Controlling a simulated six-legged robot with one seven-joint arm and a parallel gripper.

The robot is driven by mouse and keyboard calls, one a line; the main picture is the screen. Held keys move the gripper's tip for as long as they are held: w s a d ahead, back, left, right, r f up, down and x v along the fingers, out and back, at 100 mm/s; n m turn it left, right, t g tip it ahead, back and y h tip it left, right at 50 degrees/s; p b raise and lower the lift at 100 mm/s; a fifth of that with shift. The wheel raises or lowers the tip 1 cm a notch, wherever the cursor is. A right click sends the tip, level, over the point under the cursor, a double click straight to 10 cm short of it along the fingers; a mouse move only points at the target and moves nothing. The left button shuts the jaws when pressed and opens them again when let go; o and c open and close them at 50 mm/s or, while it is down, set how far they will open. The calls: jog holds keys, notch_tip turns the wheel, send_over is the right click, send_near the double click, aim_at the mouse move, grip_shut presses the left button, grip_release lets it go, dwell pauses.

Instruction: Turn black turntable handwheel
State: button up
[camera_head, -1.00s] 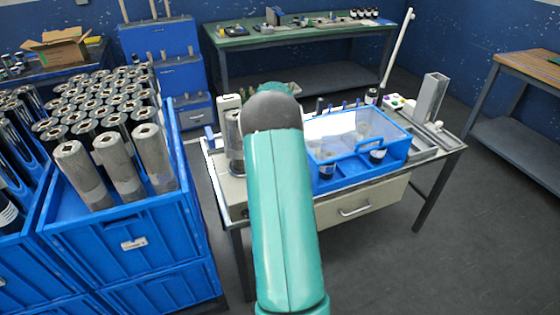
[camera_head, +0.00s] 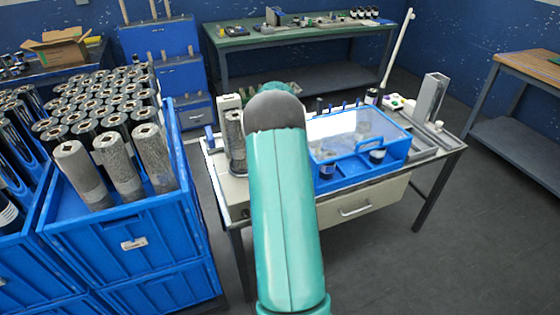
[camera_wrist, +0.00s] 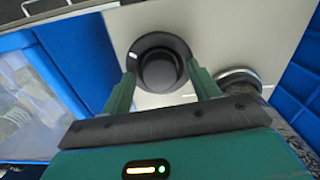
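The black handwheel (camera_wrist: 158,66) is a round black knob on a wider black disc, set on a pale machine panel (camera_wrist: 225,35) in the wrist view. My gripper (camera_wrist: 162,76) is open, with one green finger at each side of the knob. The fingertips reach about the disc's edge, and I cannot tell whether they touch it. In the head view my teal arm hides the handwheel and the gripper. The wrapper machine with its clear-topped blue cover (camera_head: 365,149) stands on the workbench there.
A second round part (camera_wrist: 239,78) with a metal rim is close to the right finger. Blue walls flank the panel in the wrist view. A blue crate (camera_head: 130,240) of upright rolls stands left of the bench. Open floor (camera_head: 480,235) lies at the right.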

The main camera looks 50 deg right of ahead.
notch_tip(320, 180, up, 14)
dwell(0.6)
jog(key=shift+f, duration=0.1)
dwell(0.4)
